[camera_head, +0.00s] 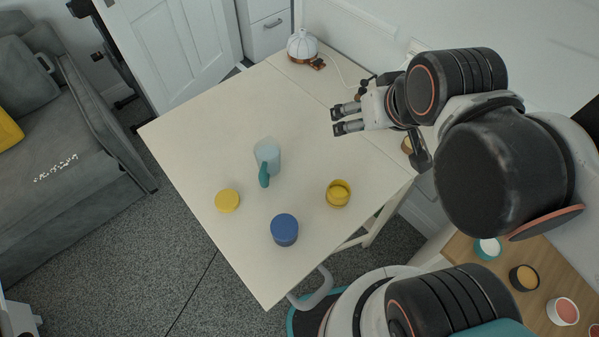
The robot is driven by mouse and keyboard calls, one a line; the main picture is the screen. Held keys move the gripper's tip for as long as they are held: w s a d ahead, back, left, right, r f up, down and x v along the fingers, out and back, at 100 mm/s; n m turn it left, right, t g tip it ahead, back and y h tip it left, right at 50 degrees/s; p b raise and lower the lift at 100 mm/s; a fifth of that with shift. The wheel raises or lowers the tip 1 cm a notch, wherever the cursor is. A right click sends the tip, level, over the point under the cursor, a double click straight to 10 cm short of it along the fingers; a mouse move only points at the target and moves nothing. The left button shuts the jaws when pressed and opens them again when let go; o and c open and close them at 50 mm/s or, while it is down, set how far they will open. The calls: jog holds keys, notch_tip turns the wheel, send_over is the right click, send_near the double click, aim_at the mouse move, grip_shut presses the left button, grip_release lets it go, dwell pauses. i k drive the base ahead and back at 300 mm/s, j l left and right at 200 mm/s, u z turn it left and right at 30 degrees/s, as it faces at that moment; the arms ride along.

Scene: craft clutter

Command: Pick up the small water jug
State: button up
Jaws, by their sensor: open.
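The small water jug (268,155) is pale translucent blue with a teal handle (264,175) on its near side. It appears upright near the middle of the cream table (205,137). My gripper (335,119) is up and to the right of the jug in the picture, over the table. Its two dark fingers point left and stand apart, with nothing between them. A clear stretch of table shows between the fingertips and the jug.
A yellow disc (227,201), a blue lidded jar (284,229) and an open yellow jar (338,193) stand near the jug. A white-and-copper object (302,46) sits at the far corner. The table's left part is clear.

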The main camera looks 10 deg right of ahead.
aim_at(267, 151)
jog(key=k+j, duration=0.25)
jog(key=j, duration=0.2)
jog(key=k+j+z, duration=0.15)
jog(key=j, duration=0.3)
jog(key=k+j, duration=0.4)
jog(key=i+u, duration=0.1)
jog(key=z, duration=0.1)
jog(key=k+j, duration=0.05)
